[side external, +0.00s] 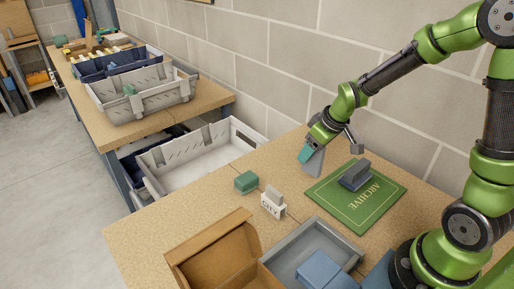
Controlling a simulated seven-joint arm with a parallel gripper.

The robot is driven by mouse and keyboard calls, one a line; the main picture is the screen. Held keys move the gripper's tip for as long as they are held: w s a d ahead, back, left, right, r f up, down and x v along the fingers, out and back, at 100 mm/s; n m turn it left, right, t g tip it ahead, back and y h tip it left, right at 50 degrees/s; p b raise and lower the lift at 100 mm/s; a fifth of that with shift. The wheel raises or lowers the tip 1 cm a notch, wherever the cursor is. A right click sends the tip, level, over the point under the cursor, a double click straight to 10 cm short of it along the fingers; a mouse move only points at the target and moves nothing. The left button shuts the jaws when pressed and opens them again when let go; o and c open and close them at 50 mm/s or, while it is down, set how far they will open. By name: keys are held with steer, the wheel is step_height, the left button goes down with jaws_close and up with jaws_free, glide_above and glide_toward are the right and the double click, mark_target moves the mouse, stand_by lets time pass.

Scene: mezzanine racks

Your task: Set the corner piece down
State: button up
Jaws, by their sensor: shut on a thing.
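The corner piece (314,164), which looks like a grey wedge-like part, is at the end of my gripper (308,152), near the wall side of the table. My gripper is shut on it, tilted down to the left. A teal patch shows at the fingertips, and I cannot tell whether it belongs to the fingers or to the piece. The piece is at or just above the tabletop; I cannot tell whether it touches. Its hidden side is behind the fingers.
A green mat (376,203) marked ARCHIVE bears a dark grey block (355,175). A green block (246,182), a white labelled holder (272,208), an open cardboard box (212,250) and a grey tray (335,238) stand nearby. A pale crate (160,158) lies beyond. Bare tabletop lies left of the gripper.

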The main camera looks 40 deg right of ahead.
steer(key=w+a+r+n+y, duration=0.1)
steer(key=w+a+n, duration=0.2)
steer(key=a, duration=0.3)
steer(key=w+a+r+n+g+y, duration=0.1)
steer(key=w+a+n, duration=0.15)
steer(key=a, duration=0.35)
steer(key=w+a+r+n, duration=0.1)
steer(key=w+a+n, duration=0.15)
steer(key=a, duration=0.35)
steer(key=s+a+r+n+g+y, duration=0.15)
steer(key=a+n, duration=0.25)
steer(key=a, duration=0.8)
steer(key=s+a+r+n+g, duration=0.15)
steer(key=a+n, duration=0.25)
steer(key=a, duration=0.8)
steer(key=shift+n+y, duration=0.25)
steer(key=shift+n, duration=0.05)
steer(key=shift+w+a+f, duration=0.15)
steer(key=shift+f, duration=2.6)
steer(key=shift+w+a+f, duration=0.1)
steer(key=shift+a+f, duration=0.05)
steer(key=shift+f, duration=2.55)
steer(key=shift+f, duration=0.1)
steer(key=o, duration=1)
